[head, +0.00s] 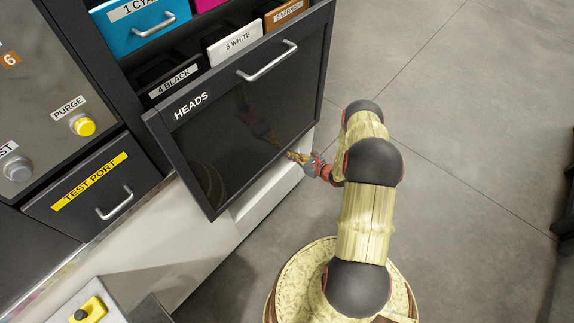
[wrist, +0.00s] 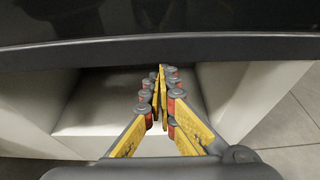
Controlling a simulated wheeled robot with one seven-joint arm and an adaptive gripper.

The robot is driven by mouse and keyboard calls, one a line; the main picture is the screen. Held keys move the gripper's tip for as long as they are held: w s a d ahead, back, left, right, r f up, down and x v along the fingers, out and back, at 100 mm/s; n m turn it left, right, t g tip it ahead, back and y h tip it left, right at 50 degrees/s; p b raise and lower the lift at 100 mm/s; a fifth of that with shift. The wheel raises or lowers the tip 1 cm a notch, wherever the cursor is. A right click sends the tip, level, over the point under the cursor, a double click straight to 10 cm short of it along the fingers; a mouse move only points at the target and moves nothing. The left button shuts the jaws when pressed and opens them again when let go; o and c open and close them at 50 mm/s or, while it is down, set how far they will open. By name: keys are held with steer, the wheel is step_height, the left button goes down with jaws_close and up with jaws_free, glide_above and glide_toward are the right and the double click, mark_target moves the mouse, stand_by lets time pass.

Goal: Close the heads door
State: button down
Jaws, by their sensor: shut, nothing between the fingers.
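The heads door (head: 250,110) is a dark glossy panel with a grey frame, a "HEADS" label and a silver handle (head: 267,63) near its top edge. It stands tilted out from the cabinet, its top edge away from the body, with cartridges showing behind it. My gripper (head: 292,155) is at the door's lower right edge in the head view. In the wrist view my gripper (wrist: 160,75) has its fingers together and empty, with the tips by the underside of the door's dark lower edge (wrist: 160,48). I cannot tell whether they touch it.
Cartridges labelled black (head: 172,78), white (head: 234,42) and cyan (head: 140,24) sit behind the door. The test port drawer (head: 92,190) and yellow purge button (head: 83,125) are at left. A white base (head: 270,190) lies below the door. Open floor (head: 470,130) spreads to the right.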

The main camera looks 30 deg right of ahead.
step_height(320, 180, up, 34)
steer(key=p, duration=1.2)
steer(key=shift+r, duration=0.1)
steer(key=shift+w+r, duration=0.15)
steer(key=shift+r, duration=0.15)
steer(key=shift+w+d+r, duration=0.1)
steer(key=shift+d, duration=0.05)
steer(key=f+b, duration=0.1)
steer(key=f, duration=0.1)
steer(key=f+b, duration=0.2)
steer(key=shift+s+f, duration=0.2)
steer(key=shift+f, duration=0.2)
glide_toward(288, 108)
steer(key=shift+v, duration=0.95)
